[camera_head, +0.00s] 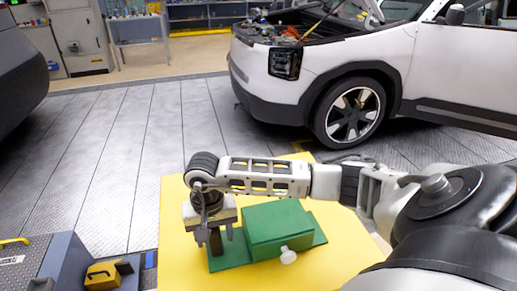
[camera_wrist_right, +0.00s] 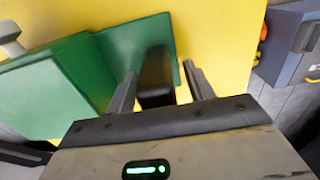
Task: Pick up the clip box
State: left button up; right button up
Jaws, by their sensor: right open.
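A small dark block, which looks like the clip box (camera_head: 215,241), stands on the green base plate, left of the green box. In the right wrist view the clip box (camera_wrist_right: 155,80) shows between the two fingers. My right gripper (camera_head: 214,236) points down over it, open, with one finger on each side. In the right wrist view the gripper (camera_wrist_right: 160,72) has a visible gap beside the block on the right; contact on the left side cannot be told. The block's top is partly hidden by the gripper in the head view. My left gripper is not in view.
The green box (camera_head: 277,230) with a white knob (camera_head: 288,256) stands close to the right of the block on the yellow table (camera_head: 185,265). A blue-grey unit with a yellow part (camera_head: 102,275) is at lower left. A white car (camera_head: 330,60) with its hood open stands beyond.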

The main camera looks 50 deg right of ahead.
grip_shut()
jog(key=shift+r, duration=0.1)
